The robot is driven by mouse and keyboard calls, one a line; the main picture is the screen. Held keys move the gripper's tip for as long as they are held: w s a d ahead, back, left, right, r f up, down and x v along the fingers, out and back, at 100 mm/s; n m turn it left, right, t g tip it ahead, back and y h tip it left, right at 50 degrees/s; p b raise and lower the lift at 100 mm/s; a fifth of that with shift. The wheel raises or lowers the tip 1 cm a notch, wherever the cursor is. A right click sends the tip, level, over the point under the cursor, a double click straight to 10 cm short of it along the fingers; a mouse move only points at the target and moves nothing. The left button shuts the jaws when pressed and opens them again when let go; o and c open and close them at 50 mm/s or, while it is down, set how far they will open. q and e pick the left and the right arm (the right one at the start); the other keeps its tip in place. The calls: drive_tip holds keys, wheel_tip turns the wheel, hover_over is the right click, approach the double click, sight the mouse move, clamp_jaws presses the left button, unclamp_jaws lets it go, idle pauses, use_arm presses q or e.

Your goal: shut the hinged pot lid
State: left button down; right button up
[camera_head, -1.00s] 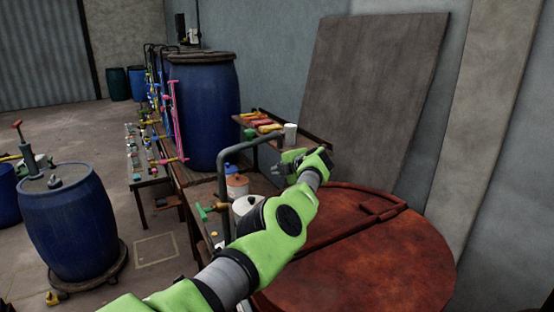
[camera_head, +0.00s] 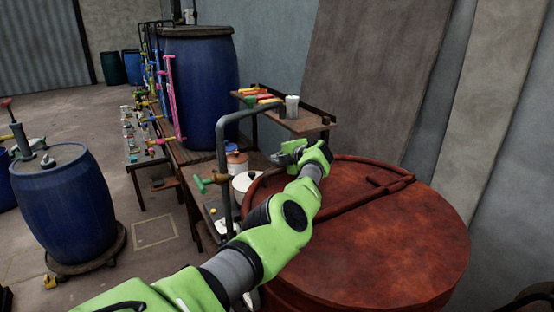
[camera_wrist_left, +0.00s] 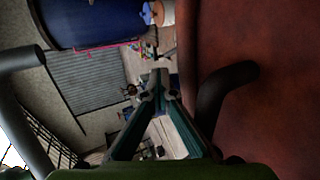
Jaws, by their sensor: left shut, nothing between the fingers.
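The large rust-red vat (camera_head: 375,250) fills the lower right of the head view. A raised seam and a handle-like bar (camera_head: 392,185) cross its round top, which looks flat. Whether the far section of the lid lies fully down cannot be told, as my arm hides part of it. My left gripper (camera_head: 278,157) is at the vat's far left rim, shut and empty. In the left wrist view its fingers (camera_wrist_left: 157,82) meet beside the red surface (camera_wrist_left: 270,80), with a dark curved bar (camera_wrist_left: 222,92) close on the right. Contact cannot be told. My right gripper is out of view.
A small shelf (camera_head: 305,124) holds a cup behind my gripper. Blue barrels (camera_head: 65,210) stand left; open floor lies between.

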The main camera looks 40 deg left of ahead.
use_arm(q)
drive_tip(key=f, duration=0.3)
drive_tip(key=shift+s+d+h, duration=0.3)
drive_tip(key=shift+d, duration=0.1)
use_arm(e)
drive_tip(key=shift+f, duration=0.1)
use_arm(q)
drive_tip(key=shift+r+p, duration=0.45)
drive_tip(key=r+p, duration=0.1)
drive_tip(key=r, duration=0.1)
drive_tip(key=r+p, duration=0.1)
drive_tip(key=r, duration=0.1)
drive_tip(key=r+p, duration=0.1)
drive_tip(key=r, duration=0.1)
drive_tip(key=shift+w+a+r+p, duration=0.25)
drive_tip(key=shift+w+a+p, duration=0.05)
drive_tip(key=shift+w, duration=0.05)
wheel_tip(320, 180, up, 9)
drive_tip(key=b, duration=0.2)
drive_tip(key=shift+r, duration=0.2)
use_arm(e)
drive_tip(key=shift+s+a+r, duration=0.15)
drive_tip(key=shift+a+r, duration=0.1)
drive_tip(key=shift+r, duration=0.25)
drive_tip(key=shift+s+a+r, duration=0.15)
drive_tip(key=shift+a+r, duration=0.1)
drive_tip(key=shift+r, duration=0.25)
